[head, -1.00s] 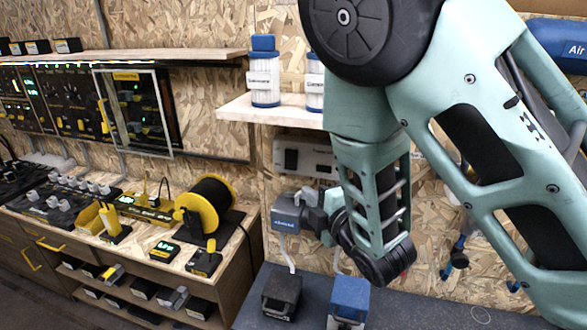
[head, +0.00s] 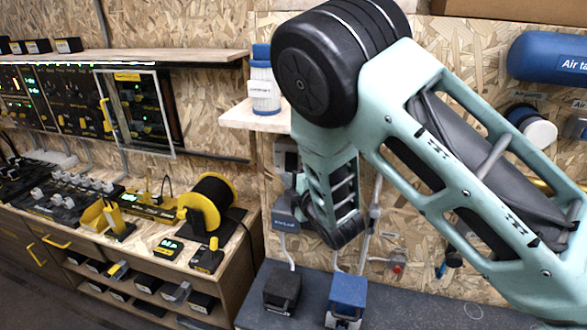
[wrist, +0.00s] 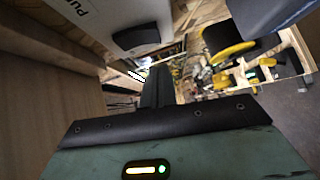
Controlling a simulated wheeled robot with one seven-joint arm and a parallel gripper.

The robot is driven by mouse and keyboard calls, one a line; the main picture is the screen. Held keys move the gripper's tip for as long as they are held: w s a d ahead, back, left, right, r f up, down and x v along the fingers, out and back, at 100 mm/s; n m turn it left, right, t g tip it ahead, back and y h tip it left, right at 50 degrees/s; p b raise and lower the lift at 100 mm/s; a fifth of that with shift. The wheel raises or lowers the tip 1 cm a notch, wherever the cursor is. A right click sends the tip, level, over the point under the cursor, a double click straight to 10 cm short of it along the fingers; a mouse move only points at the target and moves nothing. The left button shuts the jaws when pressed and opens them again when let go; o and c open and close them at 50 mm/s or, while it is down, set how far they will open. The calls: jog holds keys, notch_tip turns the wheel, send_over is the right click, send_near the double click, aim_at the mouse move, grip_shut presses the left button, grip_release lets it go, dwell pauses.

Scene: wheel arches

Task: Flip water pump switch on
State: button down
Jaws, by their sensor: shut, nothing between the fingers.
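The water pump switch box is pale with a dark rocker switch (wrist: 137,37) on its face. In the wrist view the box (wrist: 105,18) fills the upper left, with a label starting "Pu". In the head view only the box's left part (head: 281,155) shows; my arm hides the rest. My gripper (wrist: 158,75) is shut and empty, its dark fingers just below and right of the rocker. I cannot tell whether they touch it. In the head view my gripper is hidden behind my arm. The rocker's on or off position is unclear.
A wooden shelf (head: 232,115) with a white-and-blue filter (head: 263,88) is above the box. A blue-grey box (head: 284,217) is on the wall below it. A black block (head: 282,290) and a blue block (head: 347,296) stand on the dark counter (head: 410,308).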

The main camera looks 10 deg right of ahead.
aim_at(287, 170)
jog(key=w+d, duration=0.1)
jog(key=w+d+p, duration=0.1)
jog(key=shift+w+f, duration=0.2)
jog(key=shift+w, duration=0.15)
jog(key=shift+f, duration=0.1)
jog(key=shift+w+f+t+b, duration=0.25)
jog(key=shift+f+t+b, duration=0.05)
jog(key=shift+b, duration=0.95)
jog(key=shift+r+p, duration=0.25)
jog(key=shift+p, duration=0.1)
jog(key=shift+f, duration=0.1)
